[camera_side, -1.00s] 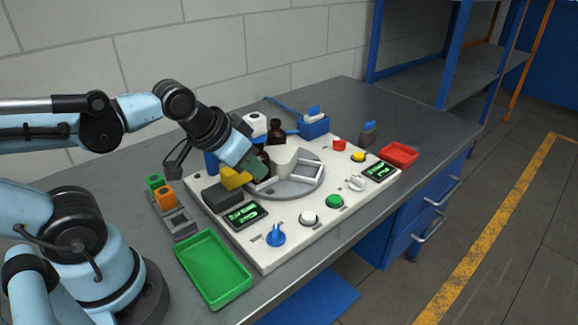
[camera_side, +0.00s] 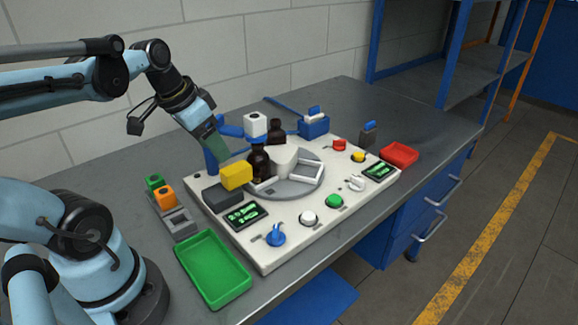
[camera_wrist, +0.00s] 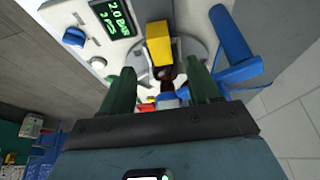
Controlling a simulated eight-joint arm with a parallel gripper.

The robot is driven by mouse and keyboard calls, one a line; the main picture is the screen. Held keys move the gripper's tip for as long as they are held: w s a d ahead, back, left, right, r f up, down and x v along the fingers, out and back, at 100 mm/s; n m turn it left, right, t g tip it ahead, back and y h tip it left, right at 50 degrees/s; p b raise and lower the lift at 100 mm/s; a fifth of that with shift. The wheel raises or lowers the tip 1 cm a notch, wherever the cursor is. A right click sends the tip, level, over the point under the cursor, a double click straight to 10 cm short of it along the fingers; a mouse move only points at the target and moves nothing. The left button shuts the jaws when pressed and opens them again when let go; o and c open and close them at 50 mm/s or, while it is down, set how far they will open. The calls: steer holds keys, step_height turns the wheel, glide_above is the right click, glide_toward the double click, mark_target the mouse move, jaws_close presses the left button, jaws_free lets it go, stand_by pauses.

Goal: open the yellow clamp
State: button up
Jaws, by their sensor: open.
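The yellow clamp (camera_side: 236,175) is a yellow block on a dark grey base (camera_side: 222,195) at the left of the white panel, beside an amber bottle (camera_side: 259,163). In the wrist view the yellow clamp (camera_wrist: 159,45) lies beyond the fingertips, roughly between them, with the bottle's dark top (camera_wrist: 166,73) close by. My gripper (camera_side: 217,152) is open and empty, above and behind the clamp, apart from it in the side view. Its two green fingers (camera_wrist: 163,82) are spread wide in the wrist view. Whether the clamp touches the bottle is hard to tell.
A grey round turntable (camera_side: 298,192) with a white fixture and a blue post (camera_side: 211,161) stand near the clamp. The panel carries a blue knob (camera_side: 275,237), buttons and displays. A green tray (camera_side: 213,268) is at front left, a red tray (camera_side: 399,154) at right.

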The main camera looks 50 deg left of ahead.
mark_target(231, 170)
steer(key=shift+x, duration=4.65)
steer(key=shift+c, duration=0.4)
